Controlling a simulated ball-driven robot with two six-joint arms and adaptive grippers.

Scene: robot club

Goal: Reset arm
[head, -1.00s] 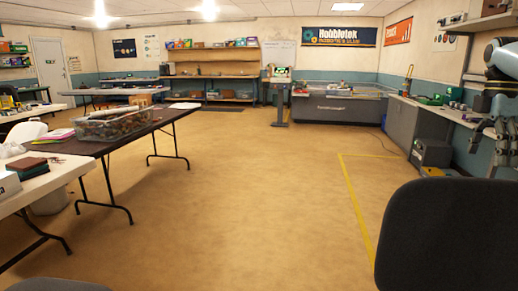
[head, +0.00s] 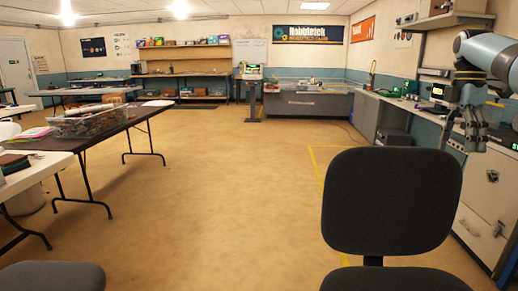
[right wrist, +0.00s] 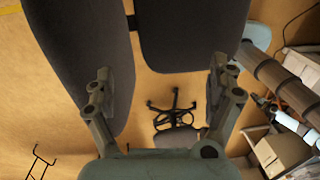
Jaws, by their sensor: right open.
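My right gripper (head: 476,135) hangs at the right side of the head view, fingers pointing down, in front of the side counter. In the right wrist view its two fingers (right wrist: 160,78) are spread wide apart with nothing between them. Its arm comes in from the upper right of the head view. My left arm and gripper are not in view.
A dark office chair (head: 390,200) stands close in front, right of centre; another chair seat (head: 52,276) shows at bottom left. A folding table (head: 130,115) with a clear bin (head: 90,122) is at left. Grey cabinets (head: 485,190) line the right. The middle floor is clear.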

